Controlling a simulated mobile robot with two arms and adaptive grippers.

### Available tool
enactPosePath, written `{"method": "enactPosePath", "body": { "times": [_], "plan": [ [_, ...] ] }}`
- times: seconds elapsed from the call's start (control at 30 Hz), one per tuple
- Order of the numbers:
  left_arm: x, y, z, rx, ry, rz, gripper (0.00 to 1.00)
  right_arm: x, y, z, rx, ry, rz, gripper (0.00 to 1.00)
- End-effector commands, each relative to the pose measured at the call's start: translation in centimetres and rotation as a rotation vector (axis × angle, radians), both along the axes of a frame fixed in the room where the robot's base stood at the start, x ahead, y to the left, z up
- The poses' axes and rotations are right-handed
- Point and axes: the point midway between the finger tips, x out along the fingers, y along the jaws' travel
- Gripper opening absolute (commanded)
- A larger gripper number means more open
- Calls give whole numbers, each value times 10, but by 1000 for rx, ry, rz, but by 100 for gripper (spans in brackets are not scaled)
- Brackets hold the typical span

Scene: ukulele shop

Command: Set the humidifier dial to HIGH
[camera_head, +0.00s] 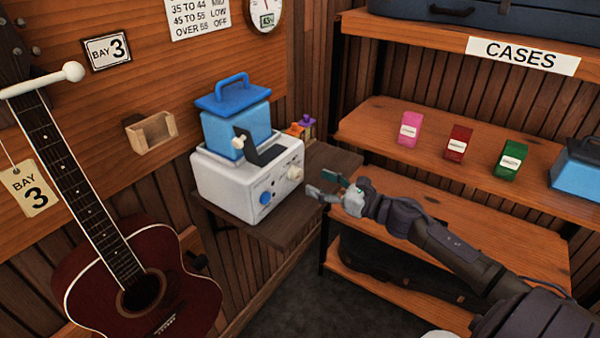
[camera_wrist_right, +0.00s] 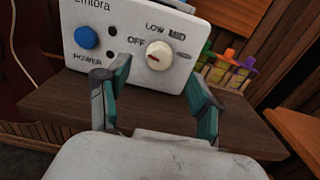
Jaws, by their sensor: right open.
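The humidifier (camera_head: 240,192) is a white box with a blue water tank (camera_head: 235,122) on top, standing on a small wooden wall shelf. Its cream dial (camera_wrist_right: 160,55) sits on the front panel, with OFF, LOW and MID lettered around its left and top. A small red mark shows on the dial's left part; its exact setting is hard to tell. A HIGH label is not readable. My right gripper (camera_head: 327,187) is open and empty in front of the panel. In the right wrist view its fingers (camera_wrist_right: 155,82) flank the space below the dial, apart from it. My left gripper is out of view.
A blue POWER button (camera_wrist_right: 86,37) is left of the dial. Small coloured items (camera_head: 302,127) stand behind the humidifier. A red guitar (camera_head: 125,260) hangs at left. Shelves with coloured boxes (camera_head: 457,143) stand at right, close to my right arm.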

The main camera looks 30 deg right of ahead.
Motion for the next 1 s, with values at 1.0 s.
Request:
{"method": "enactPosePath", "body": {
  "times": [1.0],
  "plan": [
    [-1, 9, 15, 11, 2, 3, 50, 58, 24, -1, 1, 1, -1, 28]
  ]
}}
